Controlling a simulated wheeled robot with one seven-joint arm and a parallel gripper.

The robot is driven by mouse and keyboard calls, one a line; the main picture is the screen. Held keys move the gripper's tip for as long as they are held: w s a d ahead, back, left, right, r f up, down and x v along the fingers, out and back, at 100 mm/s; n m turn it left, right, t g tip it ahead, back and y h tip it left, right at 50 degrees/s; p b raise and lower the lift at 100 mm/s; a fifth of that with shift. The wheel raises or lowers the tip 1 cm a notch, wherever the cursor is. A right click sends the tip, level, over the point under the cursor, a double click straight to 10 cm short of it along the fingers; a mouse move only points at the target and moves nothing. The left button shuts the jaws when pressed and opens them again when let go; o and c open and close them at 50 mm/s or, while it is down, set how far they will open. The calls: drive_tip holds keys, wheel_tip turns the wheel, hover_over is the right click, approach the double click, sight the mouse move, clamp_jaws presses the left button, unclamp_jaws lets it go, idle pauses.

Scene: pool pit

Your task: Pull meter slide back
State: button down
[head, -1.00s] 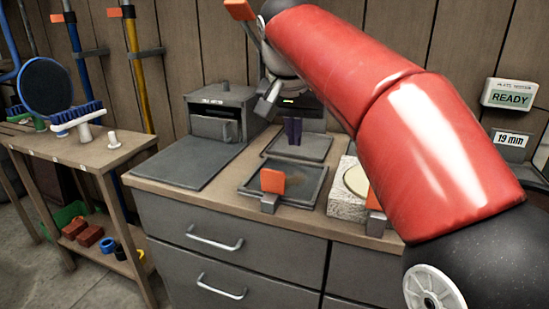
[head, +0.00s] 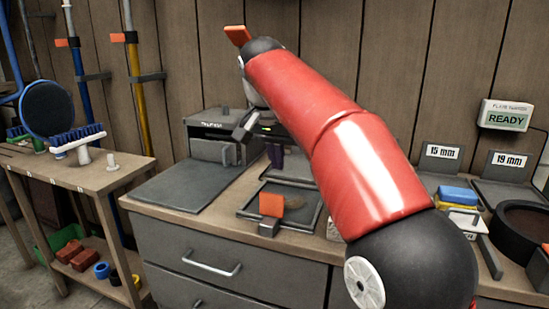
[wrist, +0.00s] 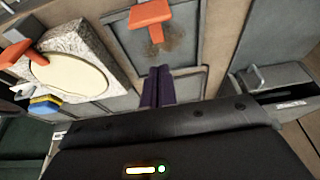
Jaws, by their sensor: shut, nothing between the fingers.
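I cannot tell for sure which part is the meter slide. A grey box (head: 205,150) with a dark label and a front handle (head: 238,152) stands at the back of the counter. The box also shows at the right of the wrist view (wrist: 290,92), with its handle (wrist: 258,76). My gripper (head: 275,155) has purple fingers, shut and empty, to the right of the box and apart from its handle. In the wrist view the fingers (wrist: 157,84) point toward a shallow grey tray (wrist: 188,42) with an orange tab (wrist: 150,14). My arm hides part of the counter.
A flat grey plate (head: 180,188) lies in front of the box. A stone block with a cream disc (wrist: 70,72) stands beside the tray. At right are a 15 mm sign (head: 442,153), a 19 mm sign (head: 510,160) and a dark round dish (head: 525,225). A wooden bench (head: 80,172) stands left.

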sight(263, 200)
drive_tip(key=b+x, duration=0.1)
drive_tip(key=x, duration=0.5)
drive_tip(key=shift+s+f, duration=0.1)
drive_tip(key=s, duration=0.1)
drive_tip(key=s+a, duration=0.1)
drive_tip(key=s, duration=0.1)
drive_tip(key=shift+b, duration=0.4)
drive_tip(key=shift+s+a, duration=0.15)
drive_tip(key=shift+s, duration=0.2)
drive_tip(key=shift+s, duration=0.1)
drive_tip(key=s, duration=0.1)
drive_tip(key=s+a, duration=0.1)
drive_tip(key=s, duration=0.1)
drive_tip(key=s+a, duration=0.1)
drive_tip(key=s, duration=0.1)
drive_tip(key=shift+s+b, duration=0.1)
drive_tip(key=shift+b, duration=0.25)
drive_tip(key=shift+s, duration=0.15)
